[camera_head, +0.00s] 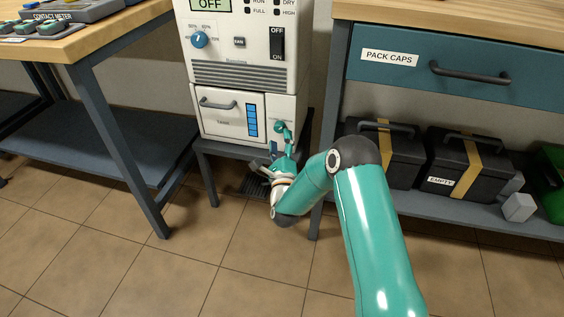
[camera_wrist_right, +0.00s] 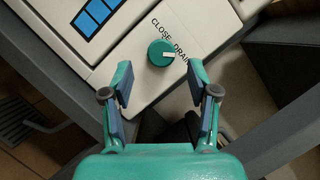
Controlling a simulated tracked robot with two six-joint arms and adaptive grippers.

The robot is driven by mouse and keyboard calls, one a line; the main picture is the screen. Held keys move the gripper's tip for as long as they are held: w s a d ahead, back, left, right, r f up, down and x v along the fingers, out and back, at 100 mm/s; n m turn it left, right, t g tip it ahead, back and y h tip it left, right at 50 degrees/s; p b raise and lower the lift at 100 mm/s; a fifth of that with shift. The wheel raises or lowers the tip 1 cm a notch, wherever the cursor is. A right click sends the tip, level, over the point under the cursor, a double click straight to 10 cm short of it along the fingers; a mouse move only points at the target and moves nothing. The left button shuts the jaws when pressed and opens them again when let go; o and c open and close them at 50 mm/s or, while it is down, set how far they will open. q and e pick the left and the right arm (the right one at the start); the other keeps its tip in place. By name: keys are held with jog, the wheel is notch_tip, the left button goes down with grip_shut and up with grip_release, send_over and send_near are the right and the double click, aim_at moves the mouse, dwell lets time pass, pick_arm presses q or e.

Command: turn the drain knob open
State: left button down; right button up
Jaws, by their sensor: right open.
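The drain knob (camera_wrist_right: 160,53) is a round teal dial with a white pointer mark, on the white front of a machine. In the right wrist view its mark points right, and the words CLOSE and DRAIN are printed beside it. My right gripper (camera_wrist_right: 160,75) is open. Its two fingers are spread either side of the knob's line, with the knob just beyond the fingertips and apart from them. In the head view my right gripper (camera_head: 281,143) is at the machine's lower right and partly covers the knob area. My left gripper is out of view.
The white dehumidifier-like machine (camera_head: 240,76) has an OFF display, a blue dial, a switch and a tank drawer (camera_head: 225,121) with a blue level gauge. It stands on a dark low stand (camera_head: 207,180). Workbenches flank it; black cases (camera_head: 400,172) sit on the right shelf.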

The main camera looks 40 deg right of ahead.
jog(key=v, duration=0.9)
jog(key=shift+f, duration=0.1)
